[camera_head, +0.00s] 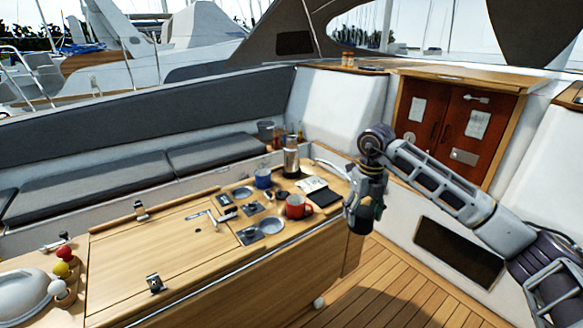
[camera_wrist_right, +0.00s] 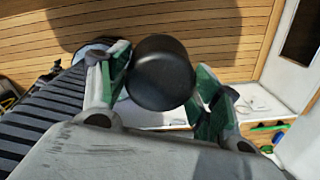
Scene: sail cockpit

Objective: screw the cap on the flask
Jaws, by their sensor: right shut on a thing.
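The silver flask (camera_head: 291,158) stands upright on the wooden table, near its far right end. A dark round cap (camera_wrist_right: 160,73) is between the green-padded fingers of my right gripper in the right wrist view. My right gripper (camera_head: 362,217) is shut on the cap. It hangs to the right of the table end, apart from the flask, with the deck below. My left gripper is not in view.
A red mug (camera_head: 297,207) and a dark pad (camera_head: 323,197) stand between the flask and my right gripper. A blue mug (camera_head: 263,178) is left of the flask. Several bottles and a dark cup (camera_head: 265,130) are behind. The wooden deck (camera_head: 390,285) is clear.

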